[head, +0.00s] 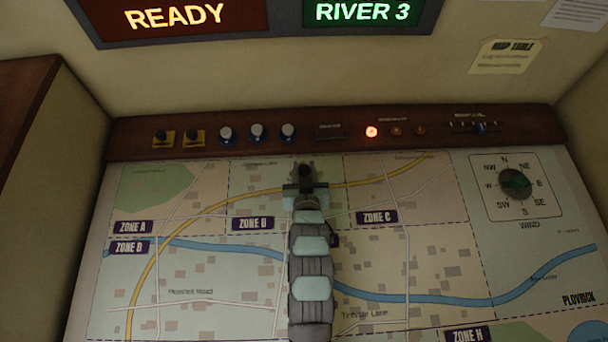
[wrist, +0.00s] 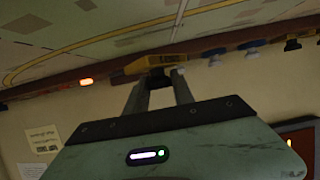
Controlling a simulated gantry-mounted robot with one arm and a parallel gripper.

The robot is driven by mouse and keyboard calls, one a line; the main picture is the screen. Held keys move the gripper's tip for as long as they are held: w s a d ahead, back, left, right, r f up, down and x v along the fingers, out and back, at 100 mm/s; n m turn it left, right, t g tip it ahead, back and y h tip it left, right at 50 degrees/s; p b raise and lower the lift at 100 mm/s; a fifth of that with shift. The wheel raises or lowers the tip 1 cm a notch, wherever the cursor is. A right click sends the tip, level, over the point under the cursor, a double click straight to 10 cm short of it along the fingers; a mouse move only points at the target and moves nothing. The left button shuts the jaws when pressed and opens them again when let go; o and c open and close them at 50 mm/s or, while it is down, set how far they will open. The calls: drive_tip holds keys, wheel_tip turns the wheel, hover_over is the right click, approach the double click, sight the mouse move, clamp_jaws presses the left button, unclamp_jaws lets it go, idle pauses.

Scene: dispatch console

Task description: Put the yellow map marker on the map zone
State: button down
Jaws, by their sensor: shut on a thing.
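The yellow map marker (wrist: 150,64) is between my fingers in the wrist view, its yellow body crossing the fingertips. My gripper (wrist: 162,78) is shut on it. In the head view my gripper (head: 305,187) is over the map's upper middle, right of the Zone B label, with the marker's dark knob (head: 304,171) at its tip; most of the marker's yellow is hidden there. The map (head: 140,270) has dashed zones, with labels for Zone A (head: 133,227), Zone B (head: 253,224) and Zone C (head: 376,217). I cannot tell whether the marker touches the map.
A lit red lamp (head: 372,132) and a slider (head: 480,127) are to the right. A wind dial (head: 515,183) is at the map's upper right.

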sight(304, 176)
drive_tip(key=shift+f, duration=1.8)
drive_tip(key=shift+f, duration=0.2)
drive_tip(key=c, duration=1.1)
unclamp_jaws()
drive_tip(key=shift+s+r, duration=0.15)
drive_tip(key=shift+r, duration=0.15)
drive_tip(key=v, duration=1.1)
drive_tip(key=shift+s, duration=0.35)
